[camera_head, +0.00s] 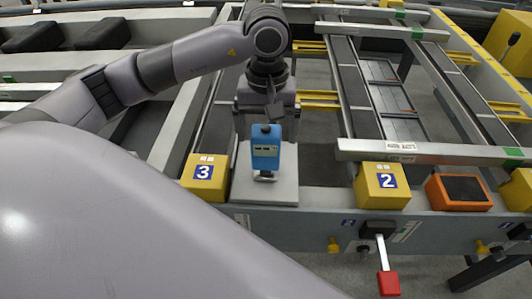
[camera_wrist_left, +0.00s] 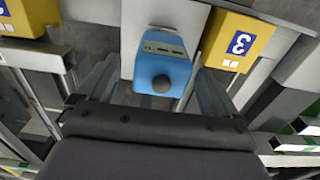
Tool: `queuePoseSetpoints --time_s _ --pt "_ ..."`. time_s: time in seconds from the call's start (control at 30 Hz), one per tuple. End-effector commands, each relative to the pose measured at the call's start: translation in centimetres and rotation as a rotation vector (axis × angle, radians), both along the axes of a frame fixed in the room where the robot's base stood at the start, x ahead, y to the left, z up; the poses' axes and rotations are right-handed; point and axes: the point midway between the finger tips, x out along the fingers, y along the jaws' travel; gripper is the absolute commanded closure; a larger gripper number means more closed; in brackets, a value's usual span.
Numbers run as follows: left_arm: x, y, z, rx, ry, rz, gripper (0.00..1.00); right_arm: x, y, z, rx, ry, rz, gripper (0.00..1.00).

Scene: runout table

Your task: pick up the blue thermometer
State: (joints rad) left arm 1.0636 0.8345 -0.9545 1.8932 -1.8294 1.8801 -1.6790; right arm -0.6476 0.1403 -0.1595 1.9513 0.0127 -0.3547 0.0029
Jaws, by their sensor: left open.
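The blue thermometer (camera_head: 265,149) stands on a light grey block between the yellow blocks marked 3 and 2. It has a small display and a dark round knob on top. In the left wrist view the thermometer (camera_wrist_left: 162,66) sits between the two fingers. My left gripper (camera_head: 268,118) is above and behind it, pointing down with its fingers apart. The left gripper (camera_wrist_left: 158,85) is open, with a finger on each side of the thermometer. I cannot tell whether either finger touches it. My right gripper is not in view.
A yellow block marked 3 (camera_head: 204,178) stands close on the left. A yellow block marked 2 (camera_head: 381,186) and an orange box with a dark top (camera_head: 459,191) are on the right. A red-ended lever (camera_head: 388,282) hangs at the front. Metal rails (camera_head: 433,151) cross the table at right.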

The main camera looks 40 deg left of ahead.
Motion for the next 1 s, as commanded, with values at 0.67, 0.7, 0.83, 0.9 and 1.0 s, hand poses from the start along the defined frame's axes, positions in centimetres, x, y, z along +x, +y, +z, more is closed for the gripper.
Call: queuePoseSetpoints --time_s 0.67,0.7,0.83,0.9,1.0 --pt "0.0 0.2 -3.2 -0.001 0.0 0.001 0.62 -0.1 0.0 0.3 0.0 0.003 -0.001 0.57" --pt "0.0 0.2 -3.2 -0.001 0.0 0.001 0.62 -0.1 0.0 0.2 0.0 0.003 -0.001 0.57" --pt "0.0 0.2 -3.1 -0.002 -0.001 0.001 0.62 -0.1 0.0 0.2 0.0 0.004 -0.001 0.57" --pt "0.0 0.2 -3.1 -0.002 -0.001 0.001 0.62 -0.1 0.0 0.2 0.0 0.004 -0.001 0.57" --pt "0.1 0.2 -3.0 -0.003 -0.002 0.001 0.62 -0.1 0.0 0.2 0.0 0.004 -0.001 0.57"
